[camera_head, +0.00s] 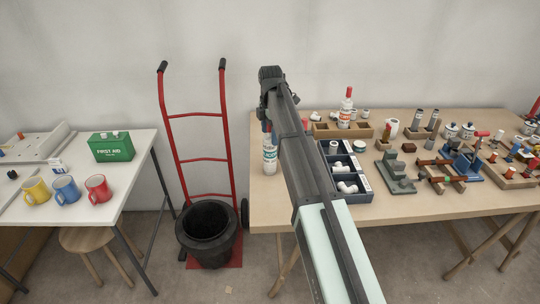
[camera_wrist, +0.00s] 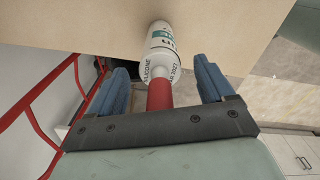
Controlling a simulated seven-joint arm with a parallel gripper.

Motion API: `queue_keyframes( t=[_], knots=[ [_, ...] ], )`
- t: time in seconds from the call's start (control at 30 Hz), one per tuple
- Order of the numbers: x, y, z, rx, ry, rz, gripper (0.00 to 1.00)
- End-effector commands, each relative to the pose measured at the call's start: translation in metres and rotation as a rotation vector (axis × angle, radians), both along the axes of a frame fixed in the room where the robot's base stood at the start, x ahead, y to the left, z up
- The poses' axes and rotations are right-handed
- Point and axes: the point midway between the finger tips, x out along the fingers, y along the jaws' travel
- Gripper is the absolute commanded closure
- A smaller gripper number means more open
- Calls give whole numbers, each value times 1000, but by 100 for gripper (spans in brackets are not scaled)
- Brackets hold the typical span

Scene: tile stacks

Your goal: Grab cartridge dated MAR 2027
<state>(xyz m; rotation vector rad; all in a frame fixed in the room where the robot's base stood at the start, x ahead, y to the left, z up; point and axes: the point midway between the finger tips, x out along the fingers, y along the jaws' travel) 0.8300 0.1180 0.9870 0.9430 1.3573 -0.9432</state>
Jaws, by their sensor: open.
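A white cartridge with a teal label (camera_head: 270,160) stands upright near the left edge of the wooden table. In the wrist view the white cartridge (camera_wrist: 163,55) has a red nozzle (camera_wrist: 159,95) and print reading SILICONE and a date ending in 2027; the month is partly cut off. My gripper (camera_wrist: 160,68) is open, with its blue fingers on either side of the cartridge's nozzle end and gaps showing. In the head view my arm hides most of the gripper. A second white cartridge with a red top and red label (camera_head: 346,108) stands farther back; its date is unreadable.
A dark divided tray (camera_head: 362,198) with white fittings lies right of my arm. A wooden box (camera_head: 322,131) is behind it, and several tools and parts fill the table's right. A red hand truck (camera_head: 202,160) and black bucket (camera_head: 208,235) stand left of the table.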

Motion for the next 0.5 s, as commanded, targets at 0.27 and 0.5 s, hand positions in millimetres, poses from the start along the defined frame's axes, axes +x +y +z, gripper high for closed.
queue_keyframes(
  t=[0.27, 0.5],
  knots=[
    [0, 0, -1, 0, -1, 0, 24],
    [0, 0, -1, 0, -1, 0, 46]
  ],
)
